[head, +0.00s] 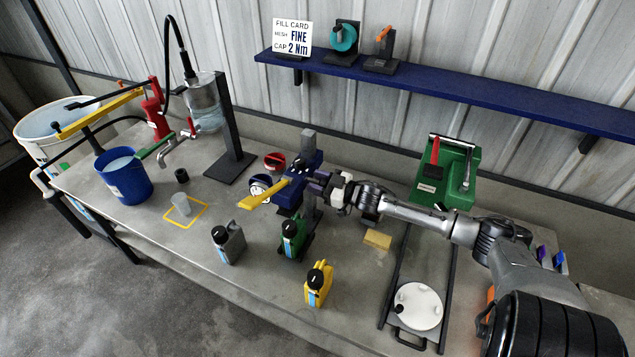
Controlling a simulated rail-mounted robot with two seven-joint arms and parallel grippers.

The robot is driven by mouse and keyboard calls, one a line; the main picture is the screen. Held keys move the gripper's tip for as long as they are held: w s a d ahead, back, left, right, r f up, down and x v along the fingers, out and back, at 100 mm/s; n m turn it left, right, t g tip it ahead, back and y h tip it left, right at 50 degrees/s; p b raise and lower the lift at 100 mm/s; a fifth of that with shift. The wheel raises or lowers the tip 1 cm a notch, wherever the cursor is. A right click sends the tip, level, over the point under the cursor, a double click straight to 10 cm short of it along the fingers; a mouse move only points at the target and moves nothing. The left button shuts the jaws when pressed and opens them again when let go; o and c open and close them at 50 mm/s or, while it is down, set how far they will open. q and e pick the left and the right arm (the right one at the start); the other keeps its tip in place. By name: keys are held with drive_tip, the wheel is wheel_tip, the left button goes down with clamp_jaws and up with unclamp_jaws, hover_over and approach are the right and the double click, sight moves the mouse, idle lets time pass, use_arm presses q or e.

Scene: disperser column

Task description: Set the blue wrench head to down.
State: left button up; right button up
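A blue block (305,168) with a long yellow lever (264,194) stands on a dark post at the middle of the bench. The lever points left and toward the front. No part clearly marked as a wrench head can be made out; this block is the most prominent blue fixture. My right gripper (318,184) comes in from the right and is at the block's right side. Its fingers are small and dark, so their gap and any contact cannot be told. A green stand (446,172) at the right holds a red-handled tool (433,156) and a silver tool (467,172). My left gripper is not in view.
Grey (229,243), green (293,238) and yellow (319,284) jugs stand in front of the block. A yellow sponge (377,239) lies below my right arm. A blue bucket (125,178) stands left. A blue shelf (460,92) runs along the wall.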

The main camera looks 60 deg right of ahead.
clamp_jaws()
wheel_tip(320, 180, down, 9)
drive_tip(key=b, duration=0.4)
drive_tip(key=shift+o, duration=1.8)
unclamp_jaws()
drive_tip(key=s+d+p, duration=0.1)
drive_tip(key=s, duration=1.2)
drive_tip(key=shift+s+d+p, duration=0.3)
drive_tip(key=shift+s, duration=0.1)
